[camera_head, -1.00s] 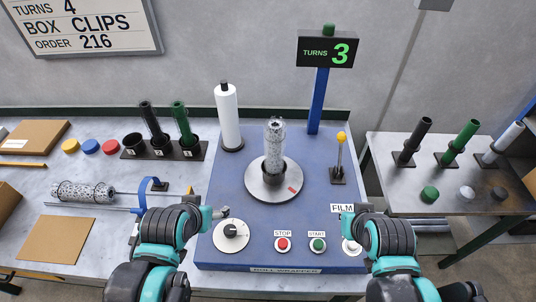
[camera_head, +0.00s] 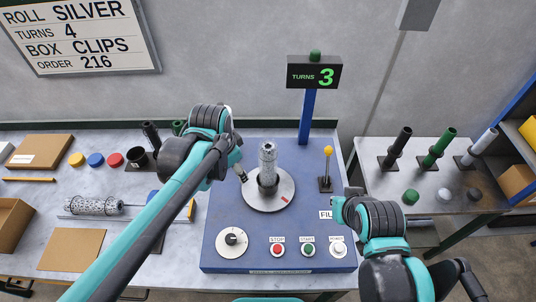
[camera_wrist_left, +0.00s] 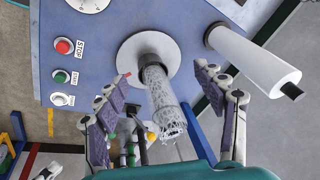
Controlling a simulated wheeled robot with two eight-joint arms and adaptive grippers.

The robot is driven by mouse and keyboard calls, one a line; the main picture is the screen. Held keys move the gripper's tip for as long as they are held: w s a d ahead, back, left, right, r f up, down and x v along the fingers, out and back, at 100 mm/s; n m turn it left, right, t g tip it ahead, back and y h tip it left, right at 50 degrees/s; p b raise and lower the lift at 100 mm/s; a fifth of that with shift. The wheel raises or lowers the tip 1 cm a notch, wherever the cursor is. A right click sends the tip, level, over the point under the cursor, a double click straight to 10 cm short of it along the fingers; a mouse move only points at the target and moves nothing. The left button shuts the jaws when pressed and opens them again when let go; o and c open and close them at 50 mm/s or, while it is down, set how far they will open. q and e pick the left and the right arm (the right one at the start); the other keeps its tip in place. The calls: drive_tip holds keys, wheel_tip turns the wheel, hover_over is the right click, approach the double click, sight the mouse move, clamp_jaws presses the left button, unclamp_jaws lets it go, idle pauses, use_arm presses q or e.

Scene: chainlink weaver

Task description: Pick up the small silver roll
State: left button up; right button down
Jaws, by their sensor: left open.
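The small silver roll (camera_head: 268,158), a mesh-patterned cylinder, stands upright on the round turntable (camera_head: 284,187) of the blue wrapping machine. It also shows in the left wrist view (camera_wrist_left: 160,95), reaching toward the camera. My left gripper (camera_head: 241,172) is just left of the roll in the head view. In the left wrist view its purple-padded fingers (camera_wrist_left: 162,82) are open, with the roll between them in the picture and a gap on each side. A longer mesh roll (camera_head: 95,206) lies on the rack at left. My right gripper (camera_head: 343,206) is beside the machine's right side; its jaws are unclear.
The white film roll (camera_wrist_left: 250,60) stands near the turntable. A yellow-topped lever (camera_head: 327,168), STOP button (camera_head: 277,250) and START button (camera_head: 308,250) are on the machine. A display (camera_head: 314,74) reads TURNS 3. Colored tubes (camera_head: 438,148) stand on the right table.

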sight(269, 153)
use_arm(q)
drive_tip(key=w+d+r+m+g+p, duration=0.3)
drive_tip(key=w+d+m+p, duration=0.55)
drive_tip(key=d+p, duration=0.2)
drive_tip(key=shift+y, duration=0.3)
drive_tip(key=f, duration=0.7)
drive_tip(key=shift+s+a+f+p, duration=0.2)
drive_tip(key=shift+p, duration=0.2)
drive_tip(key=shift+c, duration=0.3)
clamp_jaws()
